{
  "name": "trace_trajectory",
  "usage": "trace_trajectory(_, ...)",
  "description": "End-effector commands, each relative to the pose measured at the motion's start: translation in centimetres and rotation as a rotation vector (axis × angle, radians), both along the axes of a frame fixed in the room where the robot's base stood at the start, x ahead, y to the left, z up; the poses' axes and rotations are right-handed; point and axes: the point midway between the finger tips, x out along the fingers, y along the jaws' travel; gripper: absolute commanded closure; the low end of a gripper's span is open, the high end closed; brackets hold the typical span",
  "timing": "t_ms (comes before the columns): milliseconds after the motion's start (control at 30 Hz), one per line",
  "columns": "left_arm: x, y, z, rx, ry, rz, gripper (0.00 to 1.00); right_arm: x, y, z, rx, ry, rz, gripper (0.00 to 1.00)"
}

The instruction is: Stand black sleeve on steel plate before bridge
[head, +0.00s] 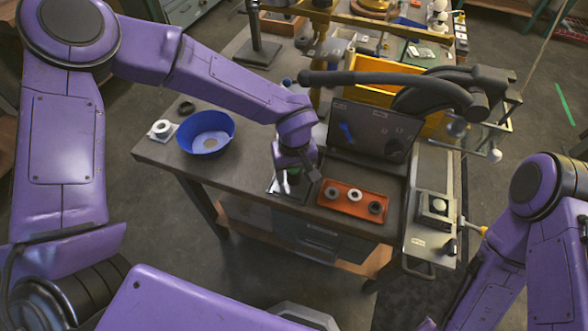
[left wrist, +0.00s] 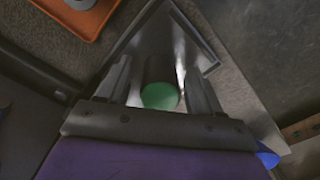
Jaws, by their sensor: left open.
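My left gripper (head: 294,172) is over the steel plate (head: 273,187), near the table's front edge. In the left wrist view its open fingers (left wrist: 163,75) are on either side of a green round piece (left wrist: 160,96), with the shiny steel plate (left wrist: 178,42) below. Whether the fingers touch this piece I cannot tell. A black ring-shaped piece (head: 375,208), which may be the black sleeve, sits at the right end of the orange tray (head: 349,212). I cannot make out the bridge with certainty. My right gripper is out of view.
Grey (head: 331,193) and white (head: 354,199) pieces share the tray. A blue bowl (head: 207,133), a white ring (head: 162,127) and a black ring (head: 186,107) are on the left. A dark upright panel (head: 369,132) stands behind the tray. Bare tabletop lies left of the plate.

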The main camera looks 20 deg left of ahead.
Motion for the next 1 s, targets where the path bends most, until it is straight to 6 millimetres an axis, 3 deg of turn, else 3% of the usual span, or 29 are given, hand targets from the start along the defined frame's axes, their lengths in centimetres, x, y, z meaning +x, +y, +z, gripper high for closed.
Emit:
trace_trajectory(167, 0.1, 0.0, 2.2, -0.002, -0.003, 0.002, 0.35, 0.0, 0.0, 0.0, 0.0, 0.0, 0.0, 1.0)
trace_trajectory(400, 0.1, 0.0, 8.4, -0.002, -0.005, 0.002, 0.35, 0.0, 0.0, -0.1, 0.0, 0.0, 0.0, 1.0)
trace_trajectory(600, 0.1, 0.0, 11.7, -0.001, -0.003, 0.0, 0.35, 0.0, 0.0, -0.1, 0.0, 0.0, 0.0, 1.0)
trace_trajectory(1000, 0.0, 0.0, 12.3, 0.0, 0.0, 0.0, 0.35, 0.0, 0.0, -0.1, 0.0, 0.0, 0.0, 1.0)
